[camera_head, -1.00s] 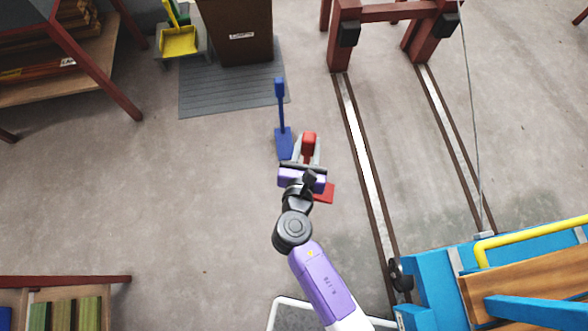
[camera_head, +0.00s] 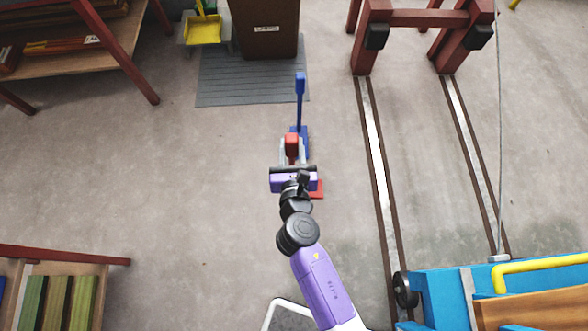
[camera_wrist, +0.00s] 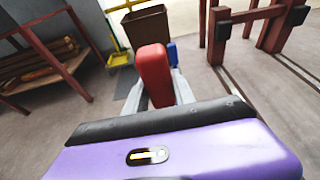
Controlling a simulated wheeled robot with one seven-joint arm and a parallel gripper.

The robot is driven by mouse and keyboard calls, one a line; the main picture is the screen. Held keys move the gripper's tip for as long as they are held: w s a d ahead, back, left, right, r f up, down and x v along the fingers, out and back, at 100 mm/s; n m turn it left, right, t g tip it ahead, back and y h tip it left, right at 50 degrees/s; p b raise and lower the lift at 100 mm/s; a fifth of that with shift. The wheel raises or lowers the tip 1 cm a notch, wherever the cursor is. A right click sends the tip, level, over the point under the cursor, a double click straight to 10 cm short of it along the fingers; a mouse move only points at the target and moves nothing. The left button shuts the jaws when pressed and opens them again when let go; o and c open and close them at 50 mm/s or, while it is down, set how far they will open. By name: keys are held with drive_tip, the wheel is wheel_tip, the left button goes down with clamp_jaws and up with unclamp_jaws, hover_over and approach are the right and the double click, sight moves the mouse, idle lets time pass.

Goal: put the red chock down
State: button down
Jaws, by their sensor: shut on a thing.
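The red chock is between the fingers of my gripper (camera_head: 291,158). Its rounded red upper end (camera_head: 292,143) sticks out past the fingers in the head view, and a flat red part (camera_head: 318,189) shows at the right of my wrist. In the wrist view the red upper end (camera_wrist: 154,72) stands between the two grey fingers, which are shut on it. The rest of the chock is hidden by my wrist. I cannot tell whether it touches the floor. A blue chock with a tall handle (camera_head: 300,100) stands just beyond, its base partly behind my gripper.
A grey mat (camera_head: 240,88) with a brown bin (camera_head: 265,28) lies at the back. Rails (camera_head: 376,155) run on the right toward a red frame (camera_head: 365,45). A blue cart (camera_head: 450,290) is front right. The floor on the left is clear.

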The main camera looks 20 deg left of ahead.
wheel_tip(320, 180, down, 14)
drive_tip(key=b, duration=1)
drive_tip(key=shift+f, duration=0.15)
drive_tip(key=shift+w, duration=0.1)
drive_tip(key=shift+f, duration=0.2)
drive_tip(key=c, duration=1)
unclamp_jaws()
drive_tip(key=shift+c, duration=0.2)
drive_tip(key=p+v, duration=0.3)
drive_tip(key=v, duration=0.9)
